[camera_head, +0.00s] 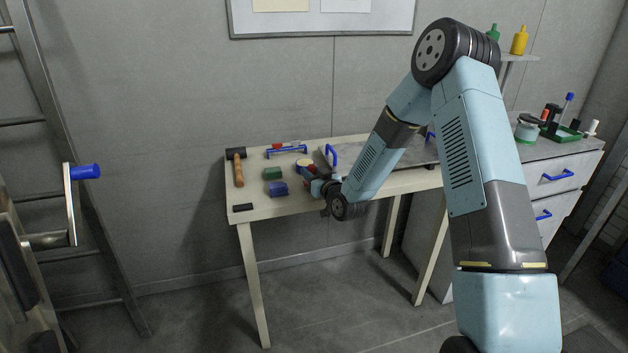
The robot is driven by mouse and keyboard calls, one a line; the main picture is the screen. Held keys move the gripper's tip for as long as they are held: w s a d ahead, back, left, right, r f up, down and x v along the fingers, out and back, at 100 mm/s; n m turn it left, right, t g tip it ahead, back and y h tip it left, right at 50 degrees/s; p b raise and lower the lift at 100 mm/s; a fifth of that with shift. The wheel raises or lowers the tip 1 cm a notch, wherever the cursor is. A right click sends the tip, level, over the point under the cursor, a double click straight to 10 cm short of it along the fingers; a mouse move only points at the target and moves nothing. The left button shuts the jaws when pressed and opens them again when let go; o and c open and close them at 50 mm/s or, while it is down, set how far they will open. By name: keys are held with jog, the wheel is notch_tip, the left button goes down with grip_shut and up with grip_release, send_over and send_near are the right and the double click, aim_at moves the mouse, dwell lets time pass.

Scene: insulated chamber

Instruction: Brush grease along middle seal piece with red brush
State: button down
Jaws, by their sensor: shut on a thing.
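My gripper (313,184) is low over the front of the cream table, beside a small round tin (305,166) with a yellowish top. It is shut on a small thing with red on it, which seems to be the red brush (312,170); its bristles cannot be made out. Whether the brush touches the tin is too small to tell. A flat grey panel (421,152) with blue handles (332,154) lies right of the tin, partly behind my arm. I cannot make out the middle seal piece.
On the cream table (262,208) are a mallet (239,170), a blue rack (287,152) with red and pale items, a green block (272,173), a blue block (278,189) and a black block (243,207). A drawer cabinet (560,160) stands right, a ladder (60,120) left.

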dwell(0.4)
jog(key=shift+s+r, duration=0.1)
jog(key=shift+r, duration=2.9)
